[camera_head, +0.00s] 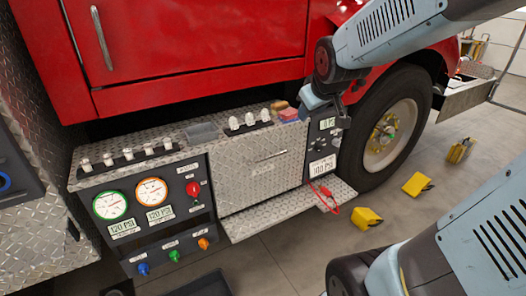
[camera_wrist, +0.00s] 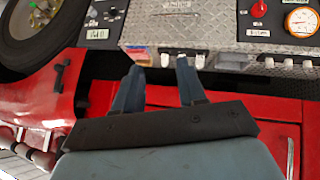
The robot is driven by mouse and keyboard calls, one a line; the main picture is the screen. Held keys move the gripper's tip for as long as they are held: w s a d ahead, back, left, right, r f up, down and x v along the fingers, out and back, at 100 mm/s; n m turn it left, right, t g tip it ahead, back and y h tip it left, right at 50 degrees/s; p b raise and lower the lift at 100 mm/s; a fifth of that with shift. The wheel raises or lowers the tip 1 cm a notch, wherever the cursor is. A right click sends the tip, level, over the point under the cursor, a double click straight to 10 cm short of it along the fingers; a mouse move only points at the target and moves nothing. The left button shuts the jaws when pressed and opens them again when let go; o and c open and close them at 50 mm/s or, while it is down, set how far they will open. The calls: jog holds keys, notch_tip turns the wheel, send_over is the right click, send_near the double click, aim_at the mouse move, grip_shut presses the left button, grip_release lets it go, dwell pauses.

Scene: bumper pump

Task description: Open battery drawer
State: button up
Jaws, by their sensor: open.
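The battery drawer appears to be the diamond-plate front panel (camera_head: 258,180) in the middle of the pump bumper, with a thin horizontal handle (camera_head: 270,155). The panel looks flush with its surroundings. In the wrist view, which looks upside down, the panel (camera_wrist: 215,25) is at the top, with the handle (camera_wrist: 177,11) near the top edge. My gripper (camera_wrist: 168,62) is open and empty there, its two fingers apart near the top edge of the bumper. In the head view my gripper (camera_head: 312,100) is above the bumper's right part, up and right of the handle; its fingertips are hard to make out.
A gauge panel (camera_head: 150,225) with knobs is left of the drawer, and a small control box (camera_head: 322,150) with a red cable is right. White switches (camera_head: 250,120) stand on top. A plate ledge (camera_head: 290,212) juts out below. Yellow chocks (camera_head: 368,217) lie on the floor.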

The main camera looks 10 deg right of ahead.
aim_at(268, 157)
jog(key=w+d+f+n+t, duration=0.15)
jog(key=w+f+n, duration=0.25)
jog(key=w+f, duration=0.4)
jog(key=w+d+f+n+t, duration=0.15)
jog(key=w+f+n, duration=0.35)
jog(key=w, duration=0.5)
notch_tip(268, 157, down, 21)
jog(key=w+a+n+t+y, duration=0.2)
jog(key=n+t+y, duration=0.25)
jog(key=n, duration=0.45)
jog(key=shift+g+y, duration=0.35)
jog(key=shift+y, duration=0.1)
jog(key=x, duration=1.3)
jog(key=shift+w+a+f, duration=0.1)
jog(key=shift+w+f, duration=0.1)
jog(key=shift+w, duration=0.15)
jog(key=shift+c, duration=0.5)
grip_shut()
